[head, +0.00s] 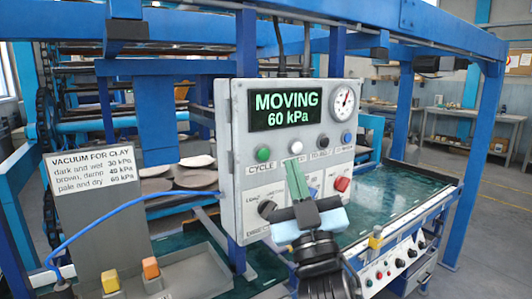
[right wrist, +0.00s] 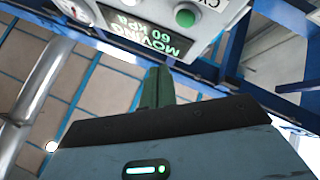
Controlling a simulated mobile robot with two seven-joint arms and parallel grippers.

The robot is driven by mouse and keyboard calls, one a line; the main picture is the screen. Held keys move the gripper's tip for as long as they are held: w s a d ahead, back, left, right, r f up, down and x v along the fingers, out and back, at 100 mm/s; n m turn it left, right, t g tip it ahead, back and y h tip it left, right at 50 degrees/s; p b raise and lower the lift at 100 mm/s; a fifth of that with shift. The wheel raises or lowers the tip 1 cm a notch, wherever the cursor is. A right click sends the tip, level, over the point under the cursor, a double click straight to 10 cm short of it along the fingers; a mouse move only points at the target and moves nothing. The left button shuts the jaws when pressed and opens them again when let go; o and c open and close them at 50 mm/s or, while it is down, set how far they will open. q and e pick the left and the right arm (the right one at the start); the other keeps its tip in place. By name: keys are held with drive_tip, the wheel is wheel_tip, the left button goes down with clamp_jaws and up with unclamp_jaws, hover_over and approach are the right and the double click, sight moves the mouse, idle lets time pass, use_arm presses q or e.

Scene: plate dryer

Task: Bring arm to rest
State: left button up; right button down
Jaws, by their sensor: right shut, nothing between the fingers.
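My right gripper (head: 294,166) is in front of the grey control panel (head: 236,120), with its dark green fingers together and nothing between them. The fingers point up and cover part of the panel's lower half; I cannot tell whether they touch it. The panel's display (head: 285,108) reads MOVING 60 kPa. My left gripper is in neither view.
A red knob (head: 342,184), a black knob (head: 266,208) and a round gauge (head: 342,103) are on the panel. Blue frame posts (head: 474,165) and a green conveyor bed (head: 385,190) lie right. Open floor is at far right.

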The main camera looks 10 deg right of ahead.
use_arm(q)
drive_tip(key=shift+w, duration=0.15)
use_arm(e)
drive_tip(key=s+d+f+g+p, duration=0.15)
drive_tip(key=f+g, duration=0.25)
drive_tip(key=f, duration=1.2)
drive_tip(key=s+f+g, duration=0.3)
drive_tip(key=f+g, duration=0.1)
drive_tip(key=f, duration=1.3)
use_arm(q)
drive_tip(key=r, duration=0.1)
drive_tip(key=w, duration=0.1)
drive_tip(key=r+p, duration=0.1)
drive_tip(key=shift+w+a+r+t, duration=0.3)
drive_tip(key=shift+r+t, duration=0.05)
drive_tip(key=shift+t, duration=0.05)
use_arm(e)
drive_tip(key=s+d+f+m+g, duration=0.1)
drive_tip(key=s+f+g, duration=0.4)
drive_tip(key=s+f, duration=0.7)
drive_tip(key=s+d+f+m+g+y, duration=0.1)
drive_tip(key=s+f+g, duration=0.3)
drive_tip(key=s+f, duration=0.9)
drive_tip(key=s, duration=0.4)
drive_tip(key=shift+s+d+g, duration=0.25)
drive_tip(key=shift+d+g, duration=0.05)
drive_tip(key=shift+g, duration=0.1)
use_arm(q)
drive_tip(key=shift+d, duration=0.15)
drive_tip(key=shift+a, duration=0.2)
